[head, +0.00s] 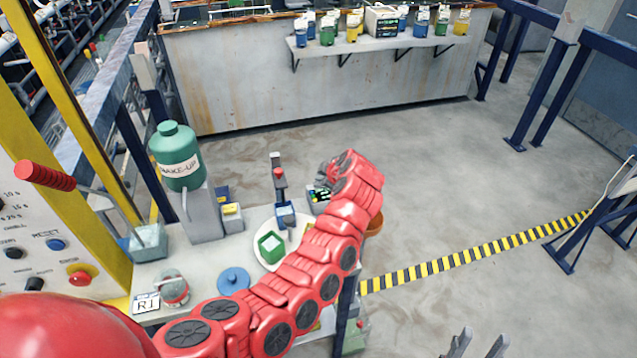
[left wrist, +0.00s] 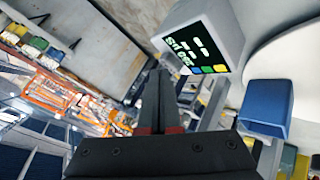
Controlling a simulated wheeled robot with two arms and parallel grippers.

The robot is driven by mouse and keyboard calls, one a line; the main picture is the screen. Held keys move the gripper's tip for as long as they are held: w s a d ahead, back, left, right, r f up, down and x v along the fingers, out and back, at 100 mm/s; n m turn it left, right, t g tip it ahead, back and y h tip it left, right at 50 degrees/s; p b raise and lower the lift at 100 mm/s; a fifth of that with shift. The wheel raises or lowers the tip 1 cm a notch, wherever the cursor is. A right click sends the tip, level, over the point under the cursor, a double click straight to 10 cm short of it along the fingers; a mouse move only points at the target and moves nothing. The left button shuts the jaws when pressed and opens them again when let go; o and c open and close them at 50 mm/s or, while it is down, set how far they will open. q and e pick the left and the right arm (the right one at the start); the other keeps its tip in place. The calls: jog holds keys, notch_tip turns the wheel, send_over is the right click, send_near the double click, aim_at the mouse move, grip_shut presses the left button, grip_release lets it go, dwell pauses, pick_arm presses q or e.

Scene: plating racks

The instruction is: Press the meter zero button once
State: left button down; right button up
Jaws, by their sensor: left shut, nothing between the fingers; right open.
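The meter (head: 318,198) is a small pale box with a dark screen on the bench, partly behind my left arm. In the left wrist view the meter (left wrist: 205,45) shows its dark face with lit digits and blue (left wrist: 195,70), yellow (left wrist: 207,69) and green (left wrist: 220,68) buttons. No label tells which one is zero. My left gripper (left wrist: 163,75) is shut and empty, its fingertips just left of the buttons in that view; contact cannot be told. In the head view it (head: 327,172) is mostly hidden by its wrist. My right gripper (head: 476,345) is open and empty at the bottom edge.
A blue cup (left wrist: 268,105) stands close to the meter. The bench also holds a green tank (head: 175,155), a green square dish (head: 271,246), a blue lid (head: 233,281) and an orange bowl (head: 375,224).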

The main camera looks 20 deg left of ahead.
pick_arm(q)
jog(key=shift+f+b, duration=0.3)
jog(key=shift+b, duration=0.1)
jog(key=shift+r, duration=0.2)
dwell(0.6)
jog(key=shift+r, duration=0.2)
jog(key=shift+r+b, duration=0.3)
jog(key=shift+r, duration=0.25)
jog(key=shift+r, duration=0.15)
jog(key=shift+r+b, duration=0.5)
jog(key=shift+r, duration=1.85)
